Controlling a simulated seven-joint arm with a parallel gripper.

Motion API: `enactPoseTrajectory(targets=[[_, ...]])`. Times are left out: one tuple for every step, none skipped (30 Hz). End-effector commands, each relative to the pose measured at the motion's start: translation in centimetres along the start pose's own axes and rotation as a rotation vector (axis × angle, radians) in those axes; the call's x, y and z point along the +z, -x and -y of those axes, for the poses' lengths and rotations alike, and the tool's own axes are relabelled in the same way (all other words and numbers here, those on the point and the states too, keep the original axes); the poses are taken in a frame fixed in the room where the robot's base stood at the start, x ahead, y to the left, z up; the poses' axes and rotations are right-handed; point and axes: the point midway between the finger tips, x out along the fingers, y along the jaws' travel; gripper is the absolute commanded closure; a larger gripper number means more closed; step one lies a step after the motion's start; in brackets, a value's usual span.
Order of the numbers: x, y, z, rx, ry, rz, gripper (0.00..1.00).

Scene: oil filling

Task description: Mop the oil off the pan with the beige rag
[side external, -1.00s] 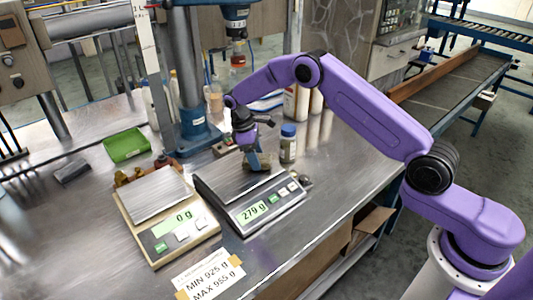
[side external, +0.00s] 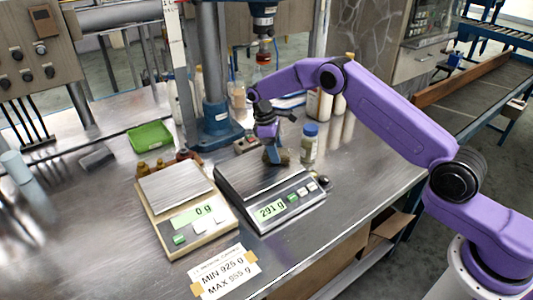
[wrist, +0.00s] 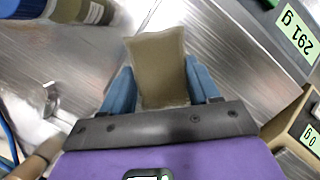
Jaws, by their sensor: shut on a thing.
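The beige rag (wrist: 158,62) is held between the blue fingers of my gripper (wrist: 162,88) in the wrist view and looks flat and olive-beige. In the side view my gripper (side external: 271,155) points down at the back right part of the dark scale's metal pan (side external: 238,178), and only a small piece of the rag (side external: 283,157) shows beside the fingers. The pan's scale reads 291 g. Whether the rag's lower edge touches the pan is hard to tell. I cannot make out the oil on the pan.
A bottle with a blue cap (side external: 309,143) stands close to the right of my gripper. A beige scale (side external: 185,218) reading 0 g is at the left. A green tray (side external: 150,136) lies farther back. A paper label (side external: 224,272) lies in front.

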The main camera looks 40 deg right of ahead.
Motion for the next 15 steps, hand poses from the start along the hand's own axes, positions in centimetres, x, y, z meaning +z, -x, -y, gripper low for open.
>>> enactPoseTrajectory(targets=[[0.6, -0.2, -0.6, -0.001, -0.003, 0.001, 0.64], [0.9, -0.3, -0.9, -0.001, -0.003, 0.001, 0.64], [1.3, -0.4, -1.3, -0.002, -0.003, 0.001, 0.64], [1.6, -0.5, -1.6, -0.002, -0.003, 0.001, 0.64], [1.8, -0.5, -1.9, -0.001, -0.004, 0.001, 0.64], [2.1, -0.6, -2.2, -0.001, -0.003, 0.001, 0.64], [2.3, -0.7, -2.4, -0.001, -0.002, 0.001, 0.64], [2.5, -0.7, -2.5, 0.000, -0.002, 0.001, 0.64], [2.6, -0.8, -2.7, 0.000, 0.000, 0.001, 0.64], [2.8, -0.8, -2.8, 0.000, 0.000, 0.001, 0.64], [2.8, -0.8, -2.9, 0.000, 0.000, 0.001, 0.64], [2.9, -0.8, -2.9, 0.000, 0.000, 0.001, 0.64], [2.8, -0.8, -2.8, 0.000, 0.001, 0.001, 0.64], [2.8, -0.8, -2.7, 0.000, 0.002, 0.001, 0.64], [2.6, -0.7, -2.3, 0.000, 0.003, 0.001, 0.64]])
